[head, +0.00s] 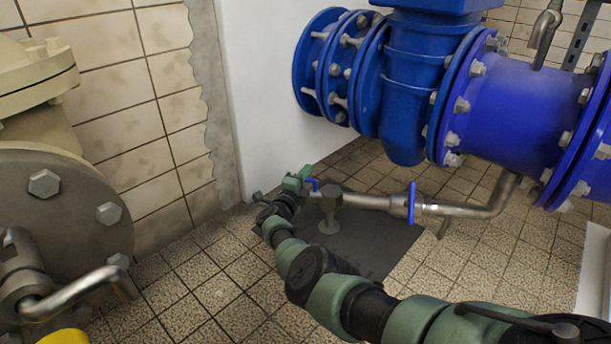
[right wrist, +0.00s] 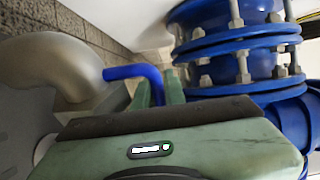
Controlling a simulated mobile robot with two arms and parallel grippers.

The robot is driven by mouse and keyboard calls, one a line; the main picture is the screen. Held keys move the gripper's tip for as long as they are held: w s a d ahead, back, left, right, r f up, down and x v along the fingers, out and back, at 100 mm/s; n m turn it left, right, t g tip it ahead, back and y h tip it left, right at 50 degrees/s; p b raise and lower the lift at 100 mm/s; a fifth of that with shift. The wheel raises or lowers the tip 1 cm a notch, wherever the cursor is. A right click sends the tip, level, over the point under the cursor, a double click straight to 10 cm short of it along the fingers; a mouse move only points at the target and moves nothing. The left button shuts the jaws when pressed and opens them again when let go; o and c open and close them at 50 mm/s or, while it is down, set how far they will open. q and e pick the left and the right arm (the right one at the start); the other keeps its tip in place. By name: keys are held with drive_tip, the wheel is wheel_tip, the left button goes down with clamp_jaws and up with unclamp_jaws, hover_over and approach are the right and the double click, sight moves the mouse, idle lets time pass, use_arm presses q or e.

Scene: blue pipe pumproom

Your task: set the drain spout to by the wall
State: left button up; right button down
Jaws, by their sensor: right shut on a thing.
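The drain spout (head: 331,196) is the elbow at the left end of a thin metal pipe, turned down over a dark floor patch. A small blue handle (head: 314,184) sticks out from its left side. In the right wrist view the spout is a large silver bend (right wrist: 50,65) and the blue handle (right wrist: 130,72) runs from it to my fingers. My right gripper (head: 303,178) is shut on this handle, its green fingertips (right wrist: 158,90) on either side of it. The fingers hide the handle's end. My left gripper is not in view.
A blue valve lever (head: 411,203) stands upright on the thin pipe (head: 365,201). A large blue pipe (head: 515,110) is above it. A white wall block (head: 262,80) rises behind the spout. A flanged pipe (head: 60,205) fills the left edge. Tiled floor (head: 215,285) is clear between.

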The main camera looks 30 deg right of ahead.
drive_tip(key=shift+d+r, duration=0.1)
drive_tip(key=shift+d, duration=0.05)
drive_tip(key=c, duration=1.5)
unclamp_jaws()
drive_tip(key=p+v, duration=0.6)
drive_tip(key=v, duration=0.1)
drive_tip(key=shift+s+a, duration=0.25)
drive_tip(key=shift+a, duration=0.05)
